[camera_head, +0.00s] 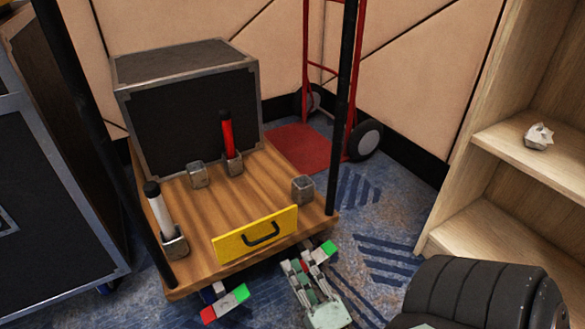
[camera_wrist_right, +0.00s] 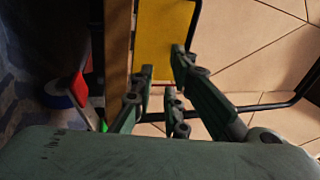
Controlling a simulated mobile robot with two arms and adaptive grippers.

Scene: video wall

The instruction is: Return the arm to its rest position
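My right gripper (camera_head: 309,262) is low in front of the right front edge of the wooden cart (camera_head: 235,205) in the head view. In the wrist view its green fingers (camera_wrist_right: 160,85) stand apart with nothing held between them. A yellow panel with a black handle (camera_head: 230,240) stands at the cart's front edge, left of the gripper. The panel also shows beyond the fingertips in the wrist view (camera_wrist_right: 163,38); whether they touch it is unclear. My left gripper is not in view.
The cart carries a black case (camera_head: 190,110), a red stick (camera_head: 228,135), a white stick (camera_head: 160,215) and grey cups, with black upright poles. A red hand truck (camera_head: 300,145) stands behind. A wooden shelf (camera_head: 545,175) is right. Carpet lies between cart and shelf.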

